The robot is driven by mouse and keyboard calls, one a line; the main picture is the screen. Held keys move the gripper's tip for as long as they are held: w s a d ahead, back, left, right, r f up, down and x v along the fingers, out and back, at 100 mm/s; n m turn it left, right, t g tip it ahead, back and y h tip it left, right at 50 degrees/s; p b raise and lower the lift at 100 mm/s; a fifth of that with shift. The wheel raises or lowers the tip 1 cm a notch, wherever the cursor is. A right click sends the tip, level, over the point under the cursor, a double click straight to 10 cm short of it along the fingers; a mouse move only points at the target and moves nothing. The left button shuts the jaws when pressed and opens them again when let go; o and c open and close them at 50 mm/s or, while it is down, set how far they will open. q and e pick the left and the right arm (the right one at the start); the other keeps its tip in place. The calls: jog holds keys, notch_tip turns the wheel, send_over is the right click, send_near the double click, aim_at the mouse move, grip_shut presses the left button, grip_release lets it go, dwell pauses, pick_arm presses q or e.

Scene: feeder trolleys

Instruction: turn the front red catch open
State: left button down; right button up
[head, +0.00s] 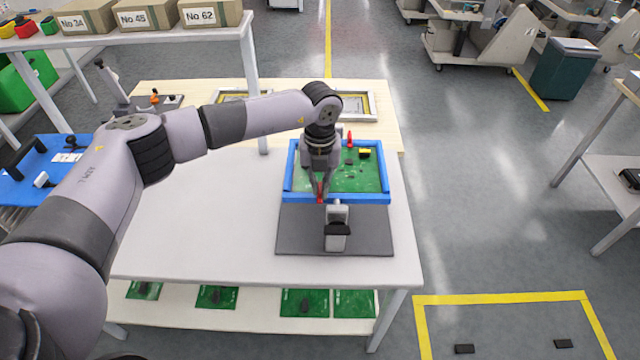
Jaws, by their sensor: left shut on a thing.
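A blue frame (385,171) holds a green board (368,178) on the table. The front red catch (320,200) is at the near side of the frame, and only a little of it shows between my fingers. My left gripper (321,192) reaches down over the near part of the board and is shut on this catch. The catch's exact angle is hard to tell. A second red catch (350,139) stands at the far side of the frame, apart from my gripper. My right gripper is not in view.
A grey and black device (337,236) stands on a dark grey mat (376,235) just in front of the frame, close to my gripper. The white table (190,230) is clear to the left. A shelf with boxes (148,14) is at the upper left.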

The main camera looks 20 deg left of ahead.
pick_arm(q)
jog(key=shift+n, duration=0.4)
jog(key=n+b, duration=0.2)
jog(key=n, duration=0.1)
jog(key=shift+d+f+n, duration=0.1)
jog(key=shift+n, duration=0.3)
jog(key=n+b, duration=0.1)
jog(key=n, duration=0.4)
jog(key=shift+w+b, duration=0.1)
jog(key=shift+b, duration=0.25)
jog(key=n+b, duration=0.1)
jog(key=n, duration=0.3)
jog(key=shift+w+d+n, duration=0.1)
jog(key=shift+n, duration=2)
jog(key=shift+w+r, duration=0.1)
jog(key=shift+r, duration=0.1)
jog(key=c, duration=1.7)
grip_release()
jog(key=shift+f, duration=0.1)
